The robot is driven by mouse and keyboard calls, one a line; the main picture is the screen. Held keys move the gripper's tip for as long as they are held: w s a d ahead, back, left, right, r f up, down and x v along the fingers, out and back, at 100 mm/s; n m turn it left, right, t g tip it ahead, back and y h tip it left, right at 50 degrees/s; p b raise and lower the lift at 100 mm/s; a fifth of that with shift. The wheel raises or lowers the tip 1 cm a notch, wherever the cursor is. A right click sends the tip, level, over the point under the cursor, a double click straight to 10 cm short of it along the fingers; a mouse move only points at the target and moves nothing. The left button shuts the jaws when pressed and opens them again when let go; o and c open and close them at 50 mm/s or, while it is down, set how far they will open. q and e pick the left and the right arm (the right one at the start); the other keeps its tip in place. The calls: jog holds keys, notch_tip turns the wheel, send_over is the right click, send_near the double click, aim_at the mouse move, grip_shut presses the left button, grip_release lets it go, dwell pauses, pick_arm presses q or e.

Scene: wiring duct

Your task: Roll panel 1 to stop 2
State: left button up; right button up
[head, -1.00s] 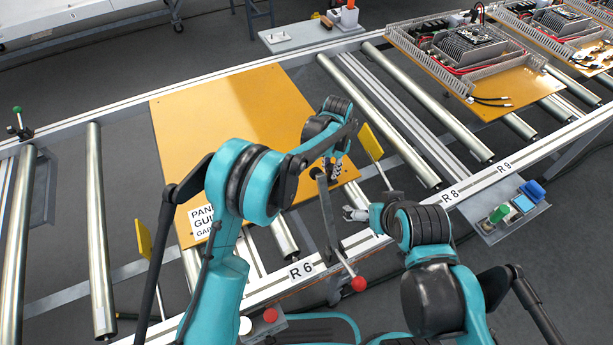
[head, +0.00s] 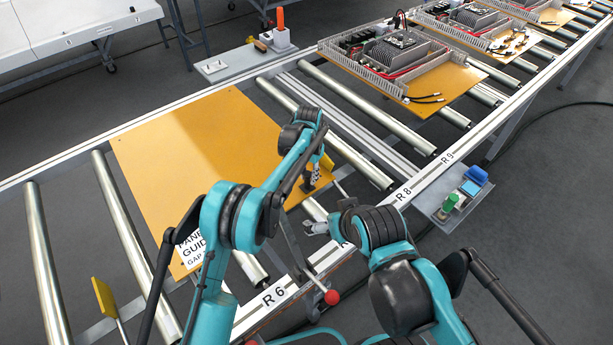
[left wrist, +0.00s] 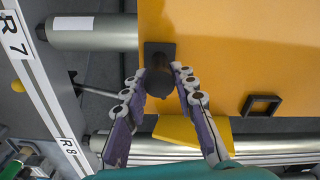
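Panel 1, a flat orange panel (head: 190,150), lies on the rollers; it fills the upper right of the left wrist view (left wrist: 235,50). A dark knob on a square base (left wrist: 159,80) sits near its corner. My left gripper (head: 311,180) has its fingers on both sides of this knob and looks shut on it in the left wrist view (left wrist: 161,84). A yellow stop plate (head: 326,161) stands at the panel's right edge; the wrist view shows it close to that edge (left wrist: 200,132), contact unclear. My right gripper (head: 316,228) hangs near the front rail, holding nothing visible; its opening is unclear.
Another yellow plate (head: 105,296) stands left of the panel. A red-knobbed lever (head: 331,297) is at the front rail, near the R6 label (head: 274,295). Bare rollers (head: 345,110) lie to the right, then panels with electronics (head: 440,85). A small button shelf (head: 455,205) juts out.

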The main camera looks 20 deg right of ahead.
pick_arm(q)
jog(key=shift+o, duration=0.3)
jog(key=shift+d+f, duration=0.1)
jog(key=shift+d, duration=0.1)
jog(key=shift+a, duration=0.1)
jog(key=shift+r, duration=0.4)
notch_tip(320, 180, up, 11)
jog(key=shift+r, duration=0.15)
